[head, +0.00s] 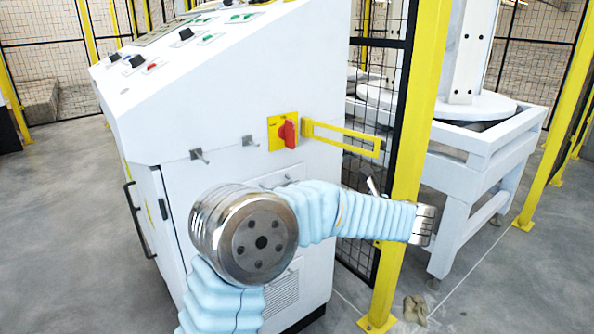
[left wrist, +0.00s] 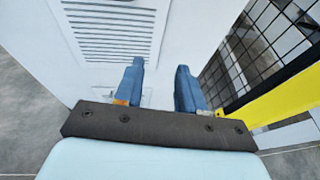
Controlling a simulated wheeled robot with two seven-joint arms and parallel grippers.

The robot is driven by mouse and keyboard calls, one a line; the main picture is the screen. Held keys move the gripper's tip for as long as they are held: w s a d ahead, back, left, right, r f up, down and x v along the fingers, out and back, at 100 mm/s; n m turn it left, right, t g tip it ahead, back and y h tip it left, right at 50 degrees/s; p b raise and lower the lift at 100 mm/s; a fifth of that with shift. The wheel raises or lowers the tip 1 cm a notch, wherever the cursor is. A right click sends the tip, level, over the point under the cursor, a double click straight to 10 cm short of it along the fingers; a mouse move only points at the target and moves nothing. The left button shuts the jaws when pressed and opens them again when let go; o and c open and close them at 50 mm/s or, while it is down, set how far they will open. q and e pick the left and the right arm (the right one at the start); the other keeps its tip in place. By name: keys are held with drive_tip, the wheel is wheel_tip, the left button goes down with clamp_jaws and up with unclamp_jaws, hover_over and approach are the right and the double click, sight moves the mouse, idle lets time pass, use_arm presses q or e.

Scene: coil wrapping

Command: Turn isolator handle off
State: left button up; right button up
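The isolator handle (head: 288,134) is a red knob on a yellow plate (head: 273,124), on the side of the white control cabinet (head: 235,95). It looks roughly upright. My left arm reaches across the lower middle of the head view, below the handle and apart from it. My left gripper (left wrist: 158,80) shows in the left wrist view with two blue fingers spread and nothing between them. In the head view it is mostly hidden by the forearm. The handle is not in the left wrist view. My right gripper is in neither view.
A yellow bracket (head: 345,140) sticks out right of the handle. A yellow fence post (head: 408,150) and black mesh stand close to the cabinet's right. A vent grille (left wrist: 110,30) shows in the wrist view.

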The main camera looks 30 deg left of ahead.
sight(294, 132)
use_arm(q)
wheel_tip(294, 132, up, 14)
drive_tip(key=s+a+n+y, duration=0.2)
drive_tip(key=s+y, duration=0.1)
drive_tip(key=y, duration=0.1)
drive_tip(key=x, duration=1.2)
drive_tip(key=shift+a+r, duration=0.15)
drive_tip(key=shift+r, duration=0.1)
drive_tip(key=shift+w+a, duration=0.1)
drive_tip(key=shift+a, duration=0.25)
drive_tip(key=shift+c, duration=0.4)
clamp_jaws()
